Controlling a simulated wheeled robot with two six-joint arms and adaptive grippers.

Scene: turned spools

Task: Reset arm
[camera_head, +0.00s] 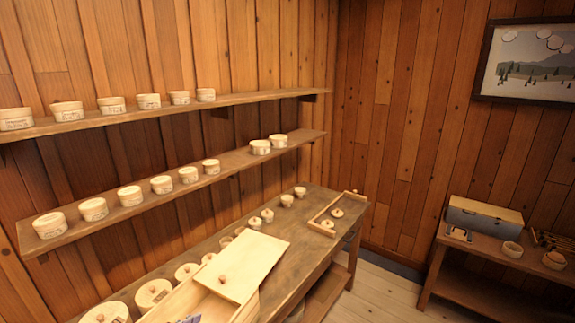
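Neither of my grippers nor my arms shows in the head view. A long wooden bench (290,262) runs along the left wall. On it stands a pale wooden box (178,303) at the bottom of the picture, with a knobbed lid (255,262) lying tilted across it. Something bluish lies inside the box, cut off by the picture's lower edge. A shallow wooden tray (345,200) with small knobbed pieces in it sits at the bench's far end.
Two wall shelves, an upper one (235,99) and a lower one (230,170), hold several pale round pots. Several round lidded pots (154,293) line the bench's wall side. A side table (470,245) at right holds a box (485,214) and bowls. Floor (385,285) between is clear.

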